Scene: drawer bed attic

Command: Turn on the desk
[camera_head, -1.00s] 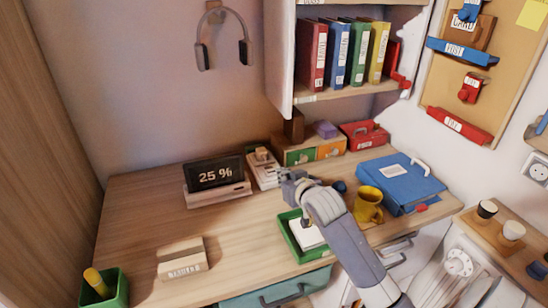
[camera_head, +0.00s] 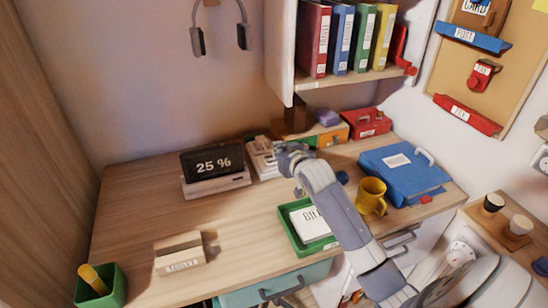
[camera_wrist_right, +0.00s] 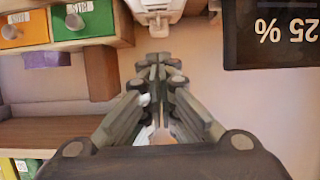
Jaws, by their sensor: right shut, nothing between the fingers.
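The wooden desk (camera_head: 140,220) stands along the wall. A dark display (camera_head: 213,163) on it reads "25 %" and also shows upside down in the right wrist view (camera_wrist_right: 285,32). A white device (camera_head: 262,158) stands just right of the display. My right gripper (camera_head: 288,158) is shut and empty near this device's right side; it hides part of what lies behind it. In the right wrist view its closed fingers (camera_wrist_right: 160,65) point toward the white device (camera_wrist_right: 155,8), with a visible gap. My left gripper is not in view.
A green tray with a paper (camera_head: 290,232), a yellow mug (camera_head: 371,196) and a blue binder (camera_head: 402,172) are around my right arm. A shelf with binders (camera_head: 345,80) hangs above the back. A wooden block (camera_head: 180,252) stands at front left. The desk's left middle is clear.

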